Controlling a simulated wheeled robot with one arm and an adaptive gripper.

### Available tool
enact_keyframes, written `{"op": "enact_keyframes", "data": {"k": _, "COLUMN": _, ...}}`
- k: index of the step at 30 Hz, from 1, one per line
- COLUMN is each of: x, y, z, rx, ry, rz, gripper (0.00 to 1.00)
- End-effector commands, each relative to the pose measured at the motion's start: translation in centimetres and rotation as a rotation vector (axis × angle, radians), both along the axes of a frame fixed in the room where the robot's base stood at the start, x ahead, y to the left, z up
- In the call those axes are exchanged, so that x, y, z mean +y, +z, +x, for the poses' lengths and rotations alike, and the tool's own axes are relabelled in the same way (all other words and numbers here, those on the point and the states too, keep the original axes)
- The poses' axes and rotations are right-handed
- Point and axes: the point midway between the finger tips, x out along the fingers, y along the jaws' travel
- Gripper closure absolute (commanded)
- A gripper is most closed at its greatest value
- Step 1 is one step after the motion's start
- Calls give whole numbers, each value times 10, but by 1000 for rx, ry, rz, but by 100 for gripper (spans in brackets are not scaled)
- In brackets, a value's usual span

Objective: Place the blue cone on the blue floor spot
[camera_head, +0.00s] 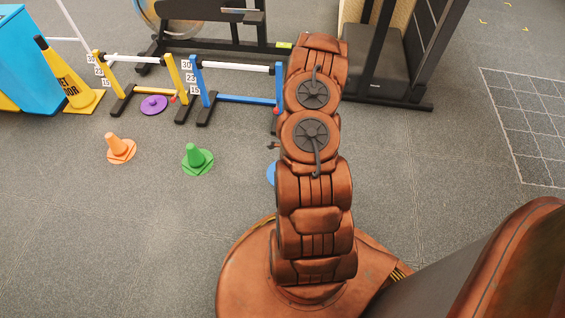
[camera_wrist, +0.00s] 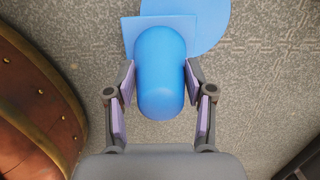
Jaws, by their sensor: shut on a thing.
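In the wrist view my gripper (camera_wrist: 159,78) is shut on the blue cone (camera_wrist: 160,85), with one finger on each side of it. The cone's rounded tip faces the camera and its flat square base (camera_wrist: 130,31) is at the far end. The blue floor spot (camera_wrist: 214,18) shows behind the base, overlapped by it and reaching out to the upper right. I cannot tell whether the base touches the spot. Only a blue sliver shows at the arm's left edge.
A green cone (camera_head: 196,157) and an orange cone (camera_head: 114,146) stand on floor spots to the left. A purple one (camera_head: 154,102) is by the yellow hurdle (camera_head: 128,90). A blue hurdle (camera_head: 240,99) and gym machines stand behind. Floor to the right is clear up to a white grid (camera_head: 530,120).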

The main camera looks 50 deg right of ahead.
Motion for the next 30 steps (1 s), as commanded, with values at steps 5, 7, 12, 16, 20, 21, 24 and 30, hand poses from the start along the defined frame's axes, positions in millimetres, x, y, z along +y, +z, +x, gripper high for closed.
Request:
{"op": "enact_keyframes", "data": {"k": 5, "x": -7, "y": -2, "z": 17, "rx": -1, "ry": 2, "rz": -7, "gripper": 100}}
{"op": "enact_keyframes", "data": {"k": 7, "x": -7, "y": -3, "z": 22, "rx": -1, "ry": 2, "rz": -5, "gripper": 100}}
{"op": "enact_keyframes", "data": {"k": 12, "x": -9, "y": -5, "z": 35, "rx": 0, "ry": 2, "rz": -4, "gripper": 100}}
{"op": "enact_keyframes", "data": {"k": 16, "x": -12, "y": -5, "z": 45, "rx": -1, "ry": 1, "rz": -5, "gripper": 100}}
{"op": "enact_keyframes", "data": {"k": 20, "x": -13, "y": -5, "z": 51, "rx": -2, "ry": 1, "rz": -3, "gripper": 100}}
{"op": "enact_keyframes", "data": {"k": 21, "x": -12, "y": -5, "z": 53, "rx": -2, "ry": 2, "rz": -3, "gripper": 100}}
{"op": "enact_keyframes", "data": {"k": 24, "x": -12, "y": -5, "z": 54, "rx": -1, "ry": -1, "rz": -2, "gripper": 100}}
{"op": "enact_keyframes", "data": {"k": 30, "x": -12, "y": -15, "z": 57, "rx": 0, "ry": 1, "rz": -1, "gripper": 100}}
